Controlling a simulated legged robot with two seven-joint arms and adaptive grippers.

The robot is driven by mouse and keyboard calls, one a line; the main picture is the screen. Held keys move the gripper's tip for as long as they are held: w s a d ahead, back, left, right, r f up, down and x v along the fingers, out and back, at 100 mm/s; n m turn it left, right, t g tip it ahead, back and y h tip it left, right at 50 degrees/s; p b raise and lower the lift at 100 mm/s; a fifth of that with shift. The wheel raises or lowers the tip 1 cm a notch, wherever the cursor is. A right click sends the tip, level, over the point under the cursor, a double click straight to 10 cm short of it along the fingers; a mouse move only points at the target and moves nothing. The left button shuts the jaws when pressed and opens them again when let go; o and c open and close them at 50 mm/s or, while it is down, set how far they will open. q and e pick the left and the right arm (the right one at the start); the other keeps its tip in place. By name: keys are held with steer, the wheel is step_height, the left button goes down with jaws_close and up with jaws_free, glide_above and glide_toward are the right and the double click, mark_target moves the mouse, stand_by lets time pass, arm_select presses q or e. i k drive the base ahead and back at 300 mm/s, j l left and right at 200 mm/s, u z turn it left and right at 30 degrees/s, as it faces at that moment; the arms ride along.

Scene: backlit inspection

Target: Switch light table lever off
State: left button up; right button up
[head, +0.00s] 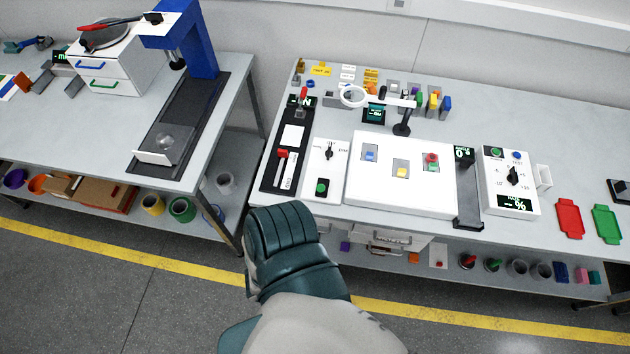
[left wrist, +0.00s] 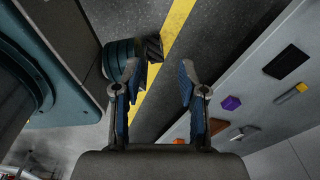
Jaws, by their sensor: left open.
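A white light table box (head: 375,188) with blue, yellow and red-green pieces on its top stands on the right bench. Left of it is a white panel (head: 325,155) with a black lever or knob and a green button. I cannot tell which of these belongs to the light table. In the left wrist view my left gripper (left wrist: 157,85) is open and empty, pointing over the floor beside the bench's lower shelf. The head view shows a teal arm link of mine, but no gripper fingers.
A magnifier (head: 353,97) on a stand is behind the light table. A dial box (head: 512,185) and red (head: 569,218) and green (head: 607,223) trays lie to its right. A left bench (head: 226,110) holds a blue stand (head: 197,45). The floor in front is clear.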

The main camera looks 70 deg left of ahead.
mark_target(320, 188)
steer(key=j+u, duration=0.25)
steer(key=u, duration=0.2)
steer(key=k+j+u, duration=0.1)
steer(key=j+u, duration=0.2)
steer(key=u, duration=0.2)
steer(key=j+u, duration=0.25)
steer(key=u, duration=0.2)
